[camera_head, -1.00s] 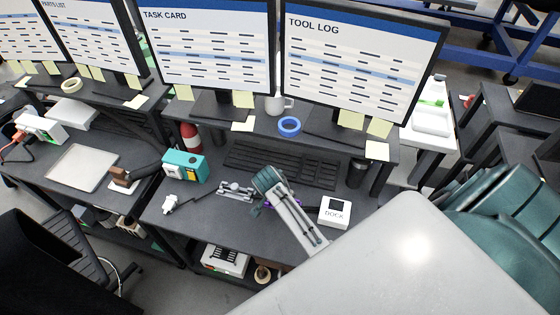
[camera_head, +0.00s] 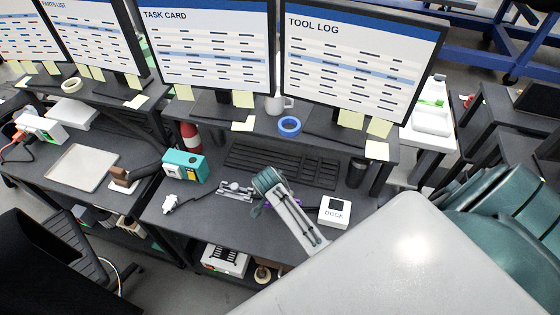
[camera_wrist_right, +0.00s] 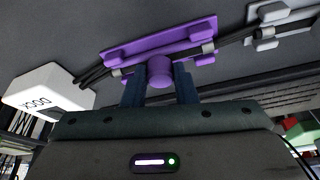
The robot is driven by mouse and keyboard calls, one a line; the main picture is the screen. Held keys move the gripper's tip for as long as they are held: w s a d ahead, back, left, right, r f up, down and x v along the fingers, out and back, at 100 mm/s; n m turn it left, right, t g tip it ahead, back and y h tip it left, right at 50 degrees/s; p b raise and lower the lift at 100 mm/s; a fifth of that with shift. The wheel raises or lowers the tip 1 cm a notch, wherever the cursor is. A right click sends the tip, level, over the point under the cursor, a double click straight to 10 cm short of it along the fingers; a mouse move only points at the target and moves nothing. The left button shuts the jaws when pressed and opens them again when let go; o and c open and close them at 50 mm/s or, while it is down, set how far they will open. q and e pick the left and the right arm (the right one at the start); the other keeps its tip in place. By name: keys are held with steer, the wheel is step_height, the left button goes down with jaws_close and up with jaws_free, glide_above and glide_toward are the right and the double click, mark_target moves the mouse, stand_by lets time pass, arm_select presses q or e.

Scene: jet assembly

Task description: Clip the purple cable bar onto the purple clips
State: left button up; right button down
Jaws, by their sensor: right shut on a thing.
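My right gripper (camera_head: 265,198) is over the front desk, pointing down. In the right wrist view it is shut on the round purple knob (camera_wrist_right: 160,71) of the purple cable bar. A long purple plate (camera_wrist_right: 150,44) lies close behind the knob, against the dark desk. Grey clip pieces show at its two ends, with black cable running through. I cannot tell whether the bar is seated in the purple clips or just above them. My left gripper is not in view.
A white DOCK box (camera_head: 335,211) stands right of my gripper. A grey clip fixture (camera_head: 236,190) with a black cable and a white plug (camera_head: 171,204) lies to the left. A teal box (camera_head: 184,166) stands farther left. A keyboard (camera_head: 280,167) lies behind.

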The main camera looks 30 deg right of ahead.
steer(key=shift+f, duration=0.1)
steer(key=c, duration=1.1)
jaws_free()
steer(key=b+v, duration=0.2)
steer(key=v, duration=0.8)
steer(key=shift+a+r+b, duration=0.1)
steer(key=shift+r+b, duration=0.2)
steer(key=shift+r, duration=0.05)
